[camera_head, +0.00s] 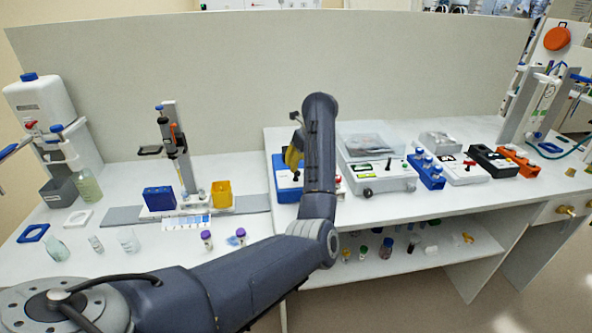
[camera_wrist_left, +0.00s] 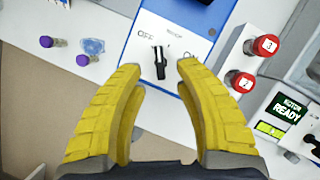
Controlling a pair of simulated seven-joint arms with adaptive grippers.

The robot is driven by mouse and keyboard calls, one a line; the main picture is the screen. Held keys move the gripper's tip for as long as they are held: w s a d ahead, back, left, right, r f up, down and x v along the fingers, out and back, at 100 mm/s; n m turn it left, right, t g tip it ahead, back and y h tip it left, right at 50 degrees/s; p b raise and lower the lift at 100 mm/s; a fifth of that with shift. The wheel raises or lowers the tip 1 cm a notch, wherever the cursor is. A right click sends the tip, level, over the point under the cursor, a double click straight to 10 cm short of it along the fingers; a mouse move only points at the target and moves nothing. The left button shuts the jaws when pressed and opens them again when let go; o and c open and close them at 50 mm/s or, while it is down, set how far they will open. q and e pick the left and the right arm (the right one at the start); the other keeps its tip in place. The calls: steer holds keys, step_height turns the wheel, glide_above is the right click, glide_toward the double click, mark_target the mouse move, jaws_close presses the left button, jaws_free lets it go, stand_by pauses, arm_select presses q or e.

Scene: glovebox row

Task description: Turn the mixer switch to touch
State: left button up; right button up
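The blue mixer (camera_head: 281,186) stands on the bench behind my left arm, which hides part of it. In the left wrist view its white panel (camera_wrist_left: 190,20) carries an OFF label, an ON label and a small blurred label between them. The black switch (camera_wrist_left: 160,62) sits below these labels; I cannot tell which label it points to. My left gripper (camera_wrist_left: 158,70) has yellow fingers spread apart on either side of the switch, with nothing between them that they touch visibly. In the head view this gripper (camera_head: 293,157) is partly hidden by my arm. My right gripper is not in view.
Two red caps marked 3 and 2 (camera_wrist_left: 266,44) are right of the mixer. A white device with a lid (camera_head: 378,172) stands close by on the right. Purple-capped vials (camera_head: 240,233) stand left of the mixer. A tall back panel (camera_head: 220,70) closes the bench.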

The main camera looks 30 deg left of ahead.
arm_select(q)
steer(key=shift+x, duration=2.05)
jaws_close()
